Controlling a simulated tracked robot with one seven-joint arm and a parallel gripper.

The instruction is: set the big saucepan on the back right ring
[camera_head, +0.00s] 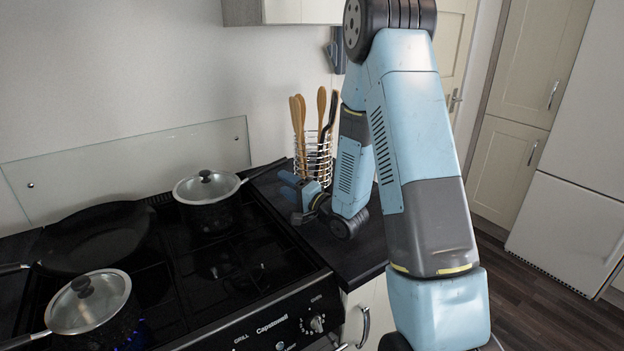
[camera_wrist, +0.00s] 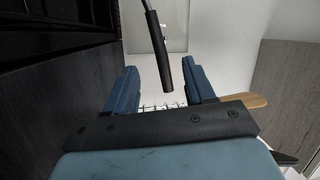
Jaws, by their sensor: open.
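A lidded saucepan (camera_head: 206,212) stands upright at the back right of the hob, its glass lid (camera_head: 206,185) on. Its dark handle (camera_head: 266,170) points right over the worktop. A second lidded saucepan (camera_head: 92,318) stands at the front left; I cannot tell for sure which is bigger. My gripper (camera_head: 293,198) is open and empty, low over the worktop right of the hob, near the handle's end. In the wrist view the handle (camera_wrist: 158,52) shows between the two open fingers (camera_wrist: 160,85); I see no contact. Part of the handle's end is hidden in the head view.
A black frying pan (camera_head: 95,238) sits on the back left. Bluish light shows beside the front left saucepan. The front right ring (camera_head: 235,268) is bare. A wire rack (camera_head: 314,168) with wooden utensils stands close behind my gripper. A glass splashback (camera_head: 130,165) backs the hob.

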